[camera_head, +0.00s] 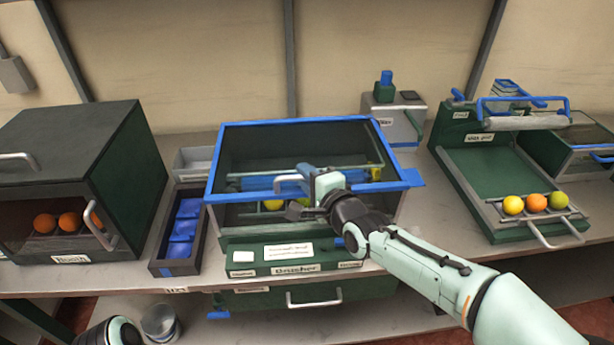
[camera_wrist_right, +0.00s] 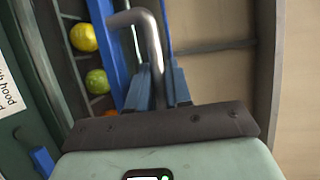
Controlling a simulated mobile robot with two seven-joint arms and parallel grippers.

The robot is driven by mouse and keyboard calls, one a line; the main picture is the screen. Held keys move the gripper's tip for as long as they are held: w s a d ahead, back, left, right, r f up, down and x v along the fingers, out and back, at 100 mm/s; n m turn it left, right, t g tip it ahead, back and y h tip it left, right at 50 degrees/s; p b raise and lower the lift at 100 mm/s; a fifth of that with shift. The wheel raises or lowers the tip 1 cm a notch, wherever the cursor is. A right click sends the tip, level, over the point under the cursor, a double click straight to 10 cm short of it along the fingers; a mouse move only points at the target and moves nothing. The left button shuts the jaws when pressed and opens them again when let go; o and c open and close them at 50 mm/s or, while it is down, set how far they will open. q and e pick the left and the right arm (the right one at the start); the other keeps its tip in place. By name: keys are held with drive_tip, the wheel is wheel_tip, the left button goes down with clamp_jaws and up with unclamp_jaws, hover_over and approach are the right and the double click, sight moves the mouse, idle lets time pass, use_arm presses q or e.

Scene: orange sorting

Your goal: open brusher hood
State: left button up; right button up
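The brusher (camera_head: 290,255) stands at the middle of the bench, with a label on its front. Its clear hood with a blue frame (camera_head: 290,124) lies down over the box; fruit and a blue roller show through it. My right gripper (camera_head: 312,182) is at the hood's metal handle (camera_head: 288,179). In the right wrist view the bent handle (camera_wrist_right: 148,35) runs down between the two blue-grey fingers (camera_wrist_right: 157,88), which look closed on it. A yellow fruit (camera_wrist_right: 83,37) and a green fruit (camera_wrist_right: 97,81) show beside them. My left gripper is out of view.
A dark green booth (camera_head: 120,160) with oranges stands left, and a tray of blue pieces (camera_head: 160,268) is between it and the brusher. At right, a green machine (camera_head: 490,175) holds three fruits on its front tray. Bare bench lies right of the brusher.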

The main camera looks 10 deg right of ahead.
clamp_jaws()
drive_tip(key=shift+r, duration=0.1)
drive_tip(key=shift+r, duration=0.2)
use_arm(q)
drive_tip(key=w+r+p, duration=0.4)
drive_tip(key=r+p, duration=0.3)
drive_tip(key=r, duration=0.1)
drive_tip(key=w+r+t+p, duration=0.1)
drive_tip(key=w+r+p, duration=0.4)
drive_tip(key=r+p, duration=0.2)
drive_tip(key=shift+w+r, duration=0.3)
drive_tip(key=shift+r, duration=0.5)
use_arm(e)
drive_tip(key=w+r+g, duration=0.2)
drive_tip(key=w+r, duration=0.2)
drive_tip(key=r, duration=0.4)
drive_tip(key=w+r+m+g, duration=0.1)
drive_tip(key=w+r, duration=0.3)
drive_tip(key=r, duration=0.5)
drive_tip(key=shift+w+g+h, duration=0.25)
drive_tip(key=shift+g+h, duration=0.15)
drive_tip(key=shift+f, duration=0.1)
